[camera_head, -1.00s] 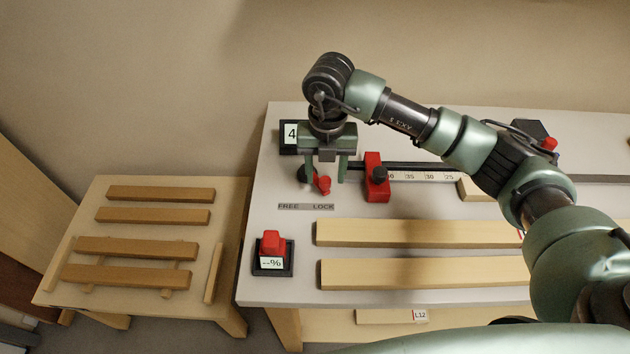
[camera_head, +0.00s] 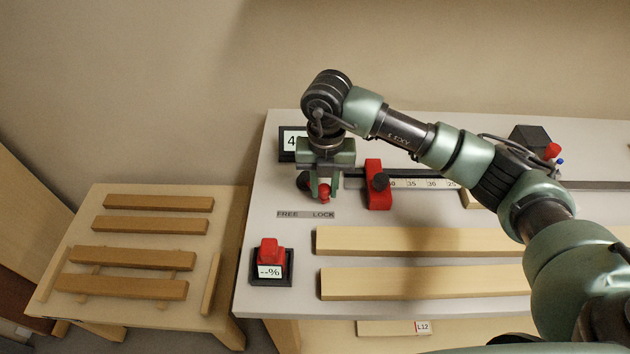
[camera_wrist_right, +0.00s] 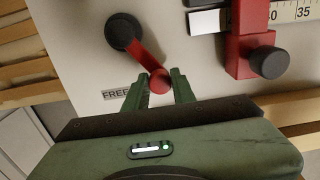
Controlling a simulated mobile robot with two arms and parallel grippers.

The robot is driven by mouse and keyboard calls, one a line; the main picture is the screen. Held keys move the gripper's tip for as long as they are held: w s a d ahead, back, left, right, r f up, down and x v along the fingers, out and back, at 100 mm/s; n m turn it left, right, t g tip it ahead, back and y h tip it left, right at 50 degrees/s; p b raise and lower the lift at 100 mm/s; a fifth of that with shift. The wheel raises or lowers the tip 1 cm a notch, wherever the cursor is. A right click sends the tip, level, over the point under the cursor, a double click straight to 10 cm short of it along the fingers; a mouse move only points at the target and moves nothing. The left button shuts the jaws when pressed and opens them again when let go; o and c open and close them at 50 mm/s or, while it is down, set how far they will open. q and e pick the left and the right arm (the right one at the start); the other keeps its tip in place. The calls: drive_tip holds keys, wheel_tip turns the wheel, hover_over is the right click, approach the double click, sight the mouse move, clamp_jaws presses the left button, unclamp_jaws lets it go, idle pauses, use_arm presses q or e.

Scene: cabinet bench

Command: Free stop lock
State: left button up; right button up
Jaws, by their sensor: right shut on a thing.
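The stop lock is a red lever with a round red knob (camera_wrist_right: 160,82) on a dark round pivot (camera_wrist_right: 123,31). In the head view its red knob (camera_head: 324,190) shows below my right gripper (camera_head: 323,192), towards the LOCK end of the FREE/LOCK label (camera_head: 305,214). My right gripper (camera_wrist_right: 160,92) is shut on the knob, with one green finger on each side of it. The red stop block (camera_head: 373,190) with a dark knob sits on the scale rail just right of the gripper. My left gripper is in neither view.
A scale rail (camera_head: 415,184) runs right from the stop. Light wooden boards (camera_head: 415,241) lie at the bench front. A red button (camera_head: 270,249) with a "--%" display stands at the front left. A low table (camera_head: 215,225) with several wooden strips is left of the bench.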

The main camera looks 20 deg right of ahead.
drive_tip(key=shift+s+a, duration=0.15)
drive_tip(key=shift+a, duration=1.9)
